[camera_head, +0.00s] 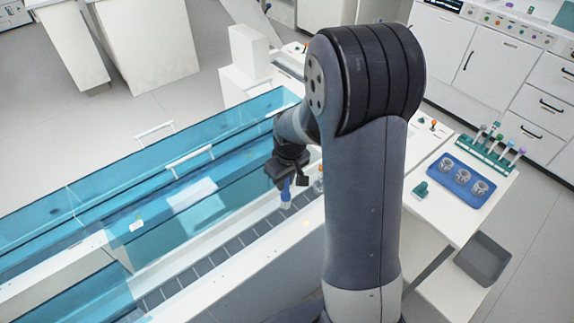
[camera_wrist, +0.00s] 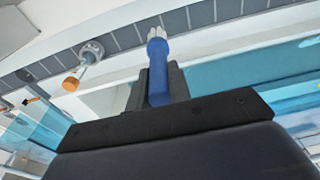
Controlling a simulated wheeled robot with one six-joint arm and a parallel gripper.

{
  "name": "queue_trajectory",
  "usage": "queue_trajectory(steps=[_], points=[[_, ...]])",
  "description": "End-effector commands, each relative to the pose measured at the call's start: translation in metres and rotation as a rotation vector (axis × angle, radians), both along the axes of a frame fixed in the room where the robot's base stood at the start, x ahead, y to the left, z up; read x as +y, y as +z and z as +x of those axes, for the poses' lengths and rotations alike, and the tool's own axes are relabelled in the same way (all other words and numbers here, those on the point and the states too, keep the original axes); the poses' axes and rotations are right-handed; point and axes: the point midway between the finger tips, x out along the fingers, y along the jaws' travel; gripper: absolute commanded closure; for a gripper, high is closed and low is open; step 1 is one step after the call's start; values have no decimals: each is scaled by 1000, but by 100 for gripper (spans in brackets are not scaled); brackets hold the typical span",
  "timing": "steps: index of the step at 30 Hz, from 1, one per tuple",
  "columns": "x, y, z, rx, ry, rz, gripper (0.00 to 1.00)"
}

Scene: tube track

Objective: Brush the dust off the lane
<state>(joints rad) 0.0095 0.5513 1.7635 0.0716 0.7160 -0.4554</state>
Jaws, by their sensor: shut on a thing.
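My gripper (camera_head: 287,182) is shut on a brush with a blue handle (camera_wrist: 158,75) and pale bristles. The brush (camera_head: 286,195) points down, its bristles over or at the near side of the lane. The lane (camera_head: 215,258) is a strip of dark grey segments running from lower left towards the gripper. In the wrist view the lane (camera_wrist: 205,15) crosses the top, and the bristle tip overlaps it. I cannot tell whether the bristles touch it. No dust can be made out clearly on the lane.
Clear blue panels with white handles (camera_head: 190,160) stand along the lane's far side. A small vessel with an orange cap (camera_wrist: 72,84) sits on the lane near the brush. A blue tray (camera_head: 454,191) with metal cups, a tube rack (camera_head: 487,155) and a grey bin (camera_head: 483,262) are at right.

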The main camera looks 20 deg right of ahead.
Motion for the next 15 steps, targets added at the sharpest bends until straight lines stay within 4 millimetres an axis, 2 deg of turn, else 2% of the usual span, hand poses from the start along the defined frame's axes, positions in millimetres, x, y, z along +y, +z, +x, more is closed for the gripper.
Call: queue_trajectory(steps=[1, 9, 15], points=[[1, 9, 0, -1, 1, -1, 100], [3, 32, 0, 0, -1, 0, 100], [4, 40, 1, 0, -2, 0, 100]])
